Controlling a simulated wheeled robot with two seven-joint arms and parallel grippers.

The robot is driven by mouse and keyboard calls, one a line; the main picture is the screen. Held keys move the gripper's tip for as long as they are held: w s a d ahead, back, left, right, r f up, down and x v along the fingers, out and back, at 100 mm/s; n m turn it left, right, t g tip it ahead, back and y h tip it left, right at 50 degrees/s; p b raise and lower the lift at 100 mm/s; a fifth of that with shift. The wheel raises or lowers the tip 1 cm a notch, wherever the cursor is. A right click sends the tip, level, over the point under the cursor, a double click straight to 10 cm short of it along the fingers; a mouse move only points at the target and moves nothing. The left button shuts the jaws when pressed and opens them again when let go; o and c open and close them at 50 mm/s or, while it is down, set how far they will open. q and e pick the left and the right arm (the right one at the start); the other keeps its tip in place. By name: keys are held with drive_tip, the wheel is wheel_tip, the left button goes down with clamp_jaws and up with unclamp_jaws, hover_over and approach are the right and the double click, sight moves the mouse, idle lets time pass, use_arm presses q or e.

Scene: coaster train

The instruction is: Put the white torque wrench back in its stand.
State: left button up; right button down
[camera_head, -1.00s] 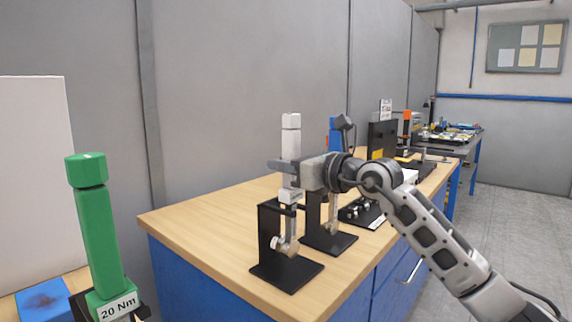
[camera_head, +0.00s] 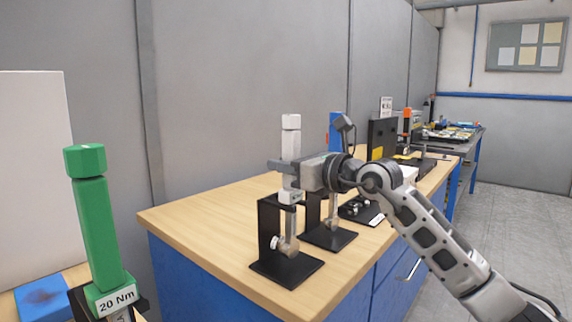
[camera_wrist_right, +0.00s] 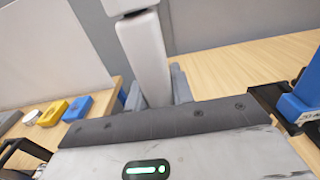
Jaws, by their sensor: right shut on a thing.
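The white torque wrench (camera_head: 290,135) stands about upright, with its metal shaft and ratchet head (camera_head: 289,245) pointing down. My right gripper (camera_head: 284,167) is shut on its white handle. The wrench also shows between the fingers in the right wrist view (camera_wrist_right: 150,60). The black stand (camera_head: 268,235) is on the wooden bench below the gripper. The shaft runs down in front of the stand's upright, at its top holder, and the white handle's lower end is at about holder height. I cannot tell whether it bears on the holder. My left gripper is not in view.
A blue wrench (camera_head: 335,130) stands in a second black stand (camera_head: 328,237) just behind. A green wrench (camera_head: 98,225) marked 20 Nm stands at the left front. The wooden bench (camera_head: 200,222) is clear left of the stand. A grey wall (camera_head: 240,80) rises behind.

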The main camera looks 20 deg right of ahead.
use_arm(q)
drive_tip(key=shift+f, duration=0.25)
use_arm(e)
drive_tip(key=shift+f, duration=0.15)
drive_tip(key=c, duration=1.1)
unclamp_jaws()
drive_tip(key=shift+f, duration=0.35)
drive_tip(key=shift+r, duration=0.1)
drive_tip(key=shift+s+d+b, duration=0.15)
drive_tip(key=shift+s+b, duration=0.05)
drive_tip(key=shift+b, duration=0.15)
use_arm(q)
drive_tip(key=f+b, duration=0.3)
drive_tip(key=b, duration=0.1)
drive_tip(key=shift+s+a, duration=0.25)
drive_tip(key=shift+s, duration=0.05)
use_arm(e)
drive_tip(key=v, duration=1.5)
drive_tip(key=shift+s, duration=0.3)
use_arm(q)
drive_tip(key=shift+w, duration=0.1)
